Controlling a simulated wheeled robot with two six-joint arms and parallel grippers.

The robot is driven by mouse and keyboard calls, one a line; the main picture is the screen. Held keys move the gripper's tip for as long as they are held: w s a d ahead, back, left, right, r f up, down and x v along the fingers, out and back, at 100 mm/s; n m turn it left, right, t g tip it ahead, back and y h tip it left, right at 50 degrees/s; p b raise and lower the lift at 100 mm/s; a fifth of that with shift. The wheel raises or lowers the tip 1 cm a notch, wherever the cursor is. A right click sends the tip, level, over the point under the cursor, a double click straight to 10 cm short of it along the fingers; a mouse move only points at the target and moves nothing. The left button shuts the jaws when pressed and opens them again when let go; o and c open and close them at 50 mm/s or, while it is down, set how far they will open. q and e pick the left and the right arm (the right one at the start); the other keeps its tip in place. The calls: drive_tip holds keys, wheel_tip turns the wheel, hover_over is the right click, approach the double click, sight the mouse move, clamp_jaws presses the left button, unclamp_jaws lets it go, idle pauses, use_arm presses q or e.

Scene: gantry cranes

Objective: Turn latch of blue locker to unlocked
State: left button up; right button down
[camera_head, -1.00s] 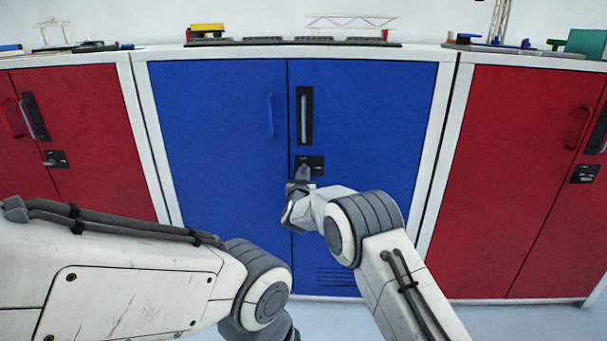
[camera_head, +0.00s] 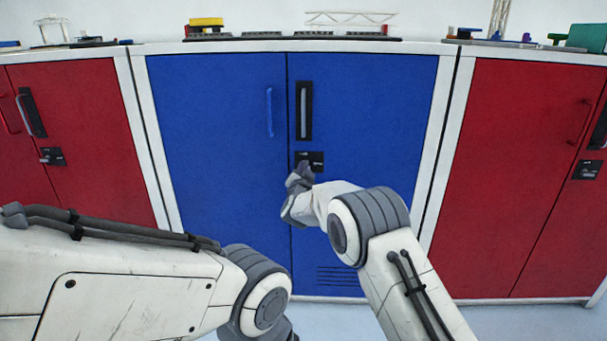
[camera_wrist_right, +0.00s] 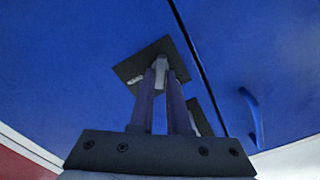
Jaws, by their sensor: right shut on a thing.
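The blue locker (camera_head: 215,130) stands straight ahead with both doors closed. Its latch is a black plate (camera_head: 316,157) on the right door, below the black-backed handle. In the right wrist view the latch plate (camera_wrist_right: 139,61) shows with its grey knob (camera_wrist_right: 161,71) between my two fingertips. My right gripper (camera_head: 304,169) is shut on the latch knob; it also shows in the right wrist view (camera_wrist_right: 162,85). In the head view the gripper covers the knob, so its exact angle is hidden. My left arm comes in at lower left, but its gripper is out of view.
Red lockers stand to the left (camera_head: 80,140) and right (camera_head: 500,170), with similar latches and handles. A blue handle (camera_head: 269,112) is on the left blue door. Model parts, including a yellow block (camera_head: 206,22), lie on the locker tops. Pale floor shows below.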

drive_tip(key=shift+d+f+m+b, duration=0.1)
drive_tip(key=shift+f+m+b, duration=0.05)
drive_tip(key=shift+m+b, duration=2.2)
drive_tip(key=shift+d+f+m+b, duration=0.1)
drive_tip(key=shift+m+b, duration=1.4)
drive_tip(key=shift+m, duration=1.65)
drive_tip(key=c, duration=0.9)
unclamp_jaws()
drive_tip(key=shift+a+r, duration=0.1)
drive_tip(key=s+p, duration=0.1)
drive_tip(key=s, duration=0.9)
drive_tip(key=shift+s+p, duration=0.25)
drive_tip(key=shift+p, duration=0.15)
